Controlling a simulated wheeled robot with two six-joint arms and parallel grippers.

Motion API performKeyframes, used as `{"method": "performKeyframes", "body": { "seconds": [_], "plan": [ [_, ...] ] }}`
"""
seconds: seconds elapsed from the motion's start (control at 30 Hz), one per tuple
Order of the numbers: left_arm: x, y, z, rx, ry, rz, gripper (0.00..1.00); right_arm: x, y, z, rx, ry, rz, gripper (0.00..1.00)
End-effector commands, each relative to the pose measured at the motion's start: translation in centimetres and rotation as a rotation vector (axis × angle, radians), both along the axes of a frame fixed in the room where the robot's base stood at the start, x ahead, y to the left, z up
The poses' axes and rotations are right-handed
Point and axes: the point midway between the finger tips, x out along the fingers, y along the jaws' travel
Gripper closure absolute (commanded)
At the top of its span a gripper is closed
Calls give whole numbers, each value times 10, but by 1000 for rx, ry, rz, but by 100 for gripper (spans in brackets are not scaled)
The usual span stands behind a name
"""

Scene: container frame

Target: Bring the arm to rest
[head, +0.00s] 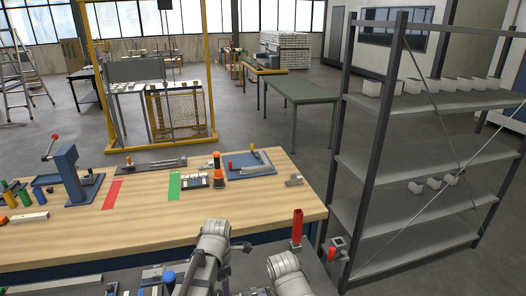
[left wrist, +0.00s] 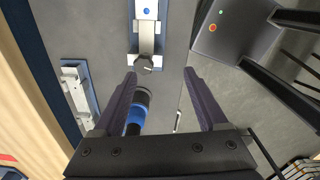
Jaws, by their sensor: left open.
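My left gripper (left wrist: 160,75) is open, its two dark fingers spread wide in the left wrist view. A black and blue cylindrical part (left wrist: 137,112) shows beside and partly behind the left finger. Nothing is held between the fingertips. In the head view my left arm (head: 212,245) is folded low at the bottom middle, and its fingers cannot be made out there. My right arm (head: 287,268) shows at the bottom, right of it. My right gripper cannot be seen.
A wooden workbench (head: 250,205) carries a blue press (head: 68,175), a red mat (head: 112,194), a green mat (head: 174,186) and fixtures. A red upright block (head: 297,226) stands near my right arm. A metal shelf (head: 420,165) stands at right. Open floor lies beyond the bench.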

Motion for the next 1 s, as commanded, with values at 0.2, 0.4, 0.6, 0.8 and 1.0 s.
{"method": "performKeyframes", "body": {
  "seconds": [0.2, 0.4, 0.6, 0.8, 1.0],
  "plan": [
    [-34, -26, -12, 14, 27, -625, 25, 0, 0, -12, 0, 0, 0, 19],
    [-62, -44, -20, 22, 62, -1201, 25, 0, 0, -20, 0, 0, -1, 19],
    [-89, -60, -27, 20, 102, -1755, 25, 0, 0, -28, 0, 0, -1, 19],
    [-107, -69, -32, 12, 139, -2152, 25, 0, 0, -33, 0, 0, -1, 19],
    [-114, -72, -33, 7, 155, -2322, 25, 0, 0, -34, 0, 0, -1, 19]
  ]
}}
